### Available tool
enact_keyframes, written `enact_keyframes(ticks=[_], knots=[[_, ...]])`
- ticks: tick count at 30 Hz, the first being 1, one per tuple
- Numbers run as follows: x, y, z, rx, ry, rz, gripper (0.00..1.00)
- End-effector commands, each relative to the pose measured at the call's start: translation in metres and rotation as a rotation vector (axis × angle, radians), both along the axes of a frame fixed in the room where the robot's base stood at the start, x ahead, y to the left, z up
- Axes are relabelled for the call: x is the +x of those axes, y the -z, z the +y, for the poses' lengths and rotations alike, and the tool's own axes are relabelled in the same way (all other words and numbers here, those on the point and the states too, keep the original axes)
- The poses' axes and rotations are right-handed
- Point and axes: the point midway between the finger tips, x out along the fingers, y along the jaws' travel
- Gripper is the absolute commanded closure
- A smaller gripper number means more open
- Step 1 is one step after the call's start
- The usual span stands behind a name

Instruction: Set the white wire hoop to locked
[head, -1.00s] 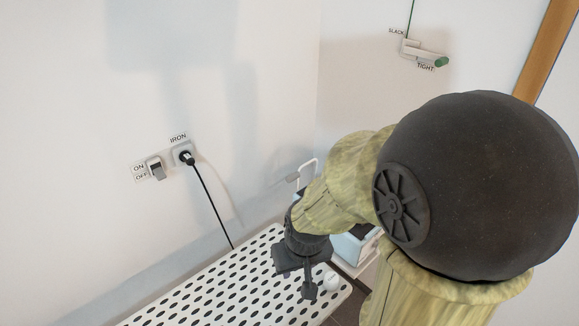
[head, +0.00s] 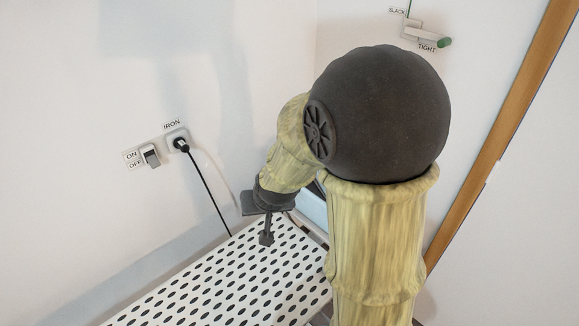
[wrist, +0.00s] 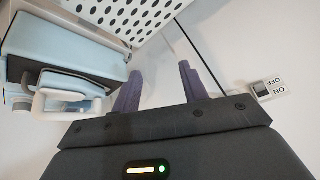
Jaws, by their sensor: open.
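The white wire hoop (wrist: 68,116) shows at the left of the wrist view, as a pale rounded loop in front of a light blue appliance (wrist: 68,42). I cannot tell its lock setting, and no lock label is readable. In the head view my arm hides the hoop. My gripper (wrist: 158,88) is open and empty, its two dark purple fingers apart and to the right of the hoop in the wrist view. In the head view my gripper (head: 266,237) is over the far end of the perforated white board.
The perforated white board (head: 228,284) lies along the wall. Behind it are an ON/OFF switch (head: 150,156) and an IRON socket with a black plug (head: 181,144), its cord hanging down. A green-ended SLACK/TIGHT lever (head: 425,34) is at upper right.

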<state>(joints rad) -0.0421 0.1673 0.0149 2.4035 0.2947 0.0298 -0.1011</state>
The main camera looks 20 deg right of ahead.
Motion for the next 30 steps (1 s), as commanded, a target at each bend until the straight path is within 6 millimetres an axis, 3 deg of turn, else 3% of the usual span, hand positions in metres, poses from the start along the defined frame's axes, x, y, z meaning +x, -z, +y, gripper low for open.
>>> enact_keyframes(ticks=[1, 3, 6, 9, 13, 16, 19, 25, 30], knots=[[0.03, 0.005, 0.009, 0.015, 0.03, -0.069, 0.57], [0.07, 0.004, 0.017, 0.03, 0.095, -0.181, 0.57], [0.121, 0.004, 0.021, 0.03, 0.2, -0.331, 0.57], [0.161, 0.006, 0.02, 0.007, 0.32, -0.468, 0.57], [0.196, 0.015, 0.014, -0.06, 0.491, -0.623, 0.57], [0.208, 0.026, 0.008, -0.14, 0.628, -0.72, 0.57], [0.208, 0.041, 0.003, -0.246, 0.77, -0.799, 0.57], [0.18, 0.074, 0.002, -0.494, 1.016, -0.884, 0.57], [0.161, 0.085, 0.005, -0.612, 1.113, -0.897, 0.57]])
